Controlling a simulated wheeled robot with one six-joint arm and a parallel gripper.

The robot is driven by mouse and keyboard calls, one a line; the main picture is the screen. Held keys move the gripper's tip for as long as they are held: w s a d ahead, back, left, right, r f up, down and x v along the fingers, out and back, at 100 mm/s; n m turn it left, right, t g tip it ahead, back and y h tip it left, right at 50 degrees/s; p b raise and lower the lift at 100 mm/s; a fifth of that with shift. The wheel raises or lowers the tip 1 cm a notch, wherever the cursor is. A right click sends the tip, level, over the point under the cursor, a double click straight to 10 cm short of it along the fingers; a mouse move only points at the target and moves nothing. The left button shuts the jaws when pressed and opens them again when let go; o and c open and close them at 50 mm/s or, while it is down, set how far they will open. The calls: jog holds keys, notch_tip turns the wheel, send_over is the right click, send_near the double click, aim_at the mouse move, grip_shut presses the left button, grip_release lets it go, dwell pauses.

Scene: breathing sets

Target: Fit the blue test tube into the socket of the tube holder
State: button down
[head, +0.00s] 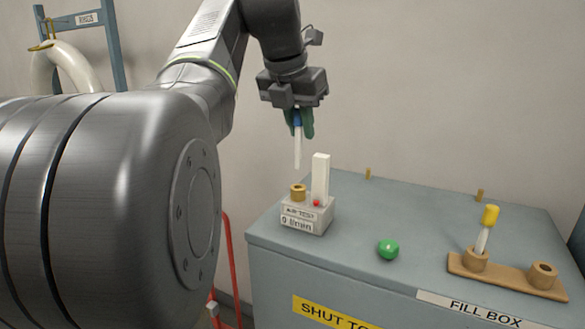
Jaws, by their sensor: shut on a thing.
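My gripper (299,124), with green fingers, is shut on the blue test tube (297,150). The tube has a blue top between the fingers and a pale body hanging nearly upright. Its lower end is in the air, apart from the box and, in the picture, above the brass socket of the air tester. The brown tube holder (508,278) lies at the right of the box top. Its left socket (475,260) holds a yellow-capped tube (486,229), slightly tilted. Its right socket (542,271) is empty.
The grey air tester (307,215) has a brass socket (298,192), a white column (320,180) and a red button. A green ball (388,249) lies on the blue-grey fill box (430,222) between tester and holder. Two small brass pegs stand at the back edge.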

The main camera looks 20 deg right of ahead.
aim_at(300, 154)
notch_tip(300, 154, down, 2)
jog(key=shift+w, duration=0.1)
jog(key=shift+f, duration=2.1)
jog(key=shift+f, duration=0.2)
jog(key=c, duration=1.6)
grip_release()
jog(key=shift+r, duration=0.1)
